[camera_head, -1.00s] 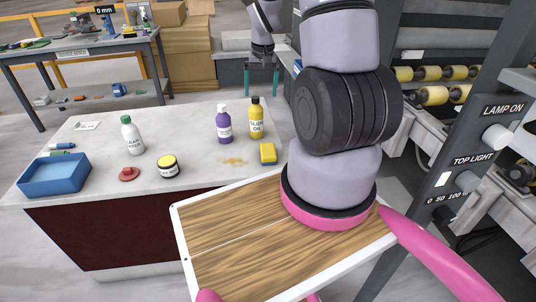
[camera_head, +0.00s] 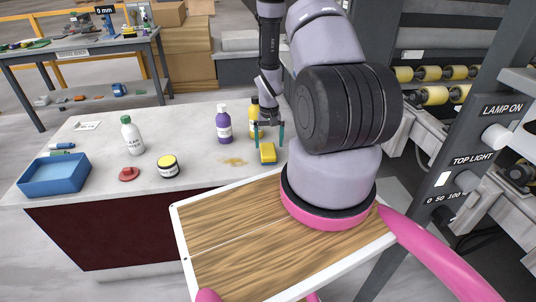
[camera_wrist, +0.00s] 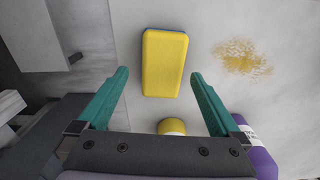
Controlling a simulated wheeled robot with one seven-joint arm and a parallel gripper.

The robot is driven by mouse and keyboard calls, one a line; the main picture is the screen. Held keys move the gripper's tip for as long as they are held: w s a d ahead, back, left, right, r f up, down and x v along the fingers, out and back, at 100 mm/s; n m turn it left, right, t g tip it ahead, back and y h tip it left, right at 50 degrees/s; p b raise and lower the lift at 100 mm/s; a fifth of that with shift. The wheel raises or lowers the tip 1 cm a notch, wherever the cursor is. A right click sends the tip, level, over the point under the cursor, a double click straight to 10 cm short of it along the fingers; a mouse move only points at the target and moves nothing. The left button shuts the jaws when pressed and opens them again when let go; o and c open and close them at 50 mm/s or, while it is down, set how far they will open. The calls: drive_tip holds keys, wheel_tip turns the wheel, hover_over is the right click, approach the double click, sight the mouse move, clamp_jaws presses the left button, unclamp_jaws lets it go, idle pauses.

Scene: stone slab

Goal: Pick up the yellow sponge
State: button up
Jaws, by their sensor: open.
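The yellow sponge (camera_head: 268,152) lies on the stone slab near its right front edge, with a thin blue layer showing beneath it. In the wrist view the sponge (camera_wrist: 164,62) lies ahead of my gripper, centred a little right of the left finger. My gripper (camera_head: 269,136) is open and empty above and just behind the sponge. Its two teal fingers (camera_wrist: 160,75) show in the wrist view, apart, with the sponge between and beyond their tips. Nothing is touching the sponge that I can see.
The yellow oil bottle (camera_head: 253,117) stands just behind my gripper, partly hidden, with the purple bottle (camera_head: 224,124) to its left. A yellow-brown spill (camera_head: 235,161) lies left of the sponge. A jar (camera_head: 168,166), a red item (camera_head: 129,174), a white bottle (camera_head: 132,136) and a blue tray (camera_head: 54,176) stand further left.

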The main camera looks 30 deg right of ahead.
sight(268, 149)
wheel_tip(268, 149, down, 4)
drive_tip(key=shift+w+a+f, duration=0.15)
drive_tip(key=c, duration=1.3)
drive_tip(key=shift+o, duration=0.2)
wheel_tip(268, 149, up, 10)
drive_tip(key=shift+r, duration=0.1)
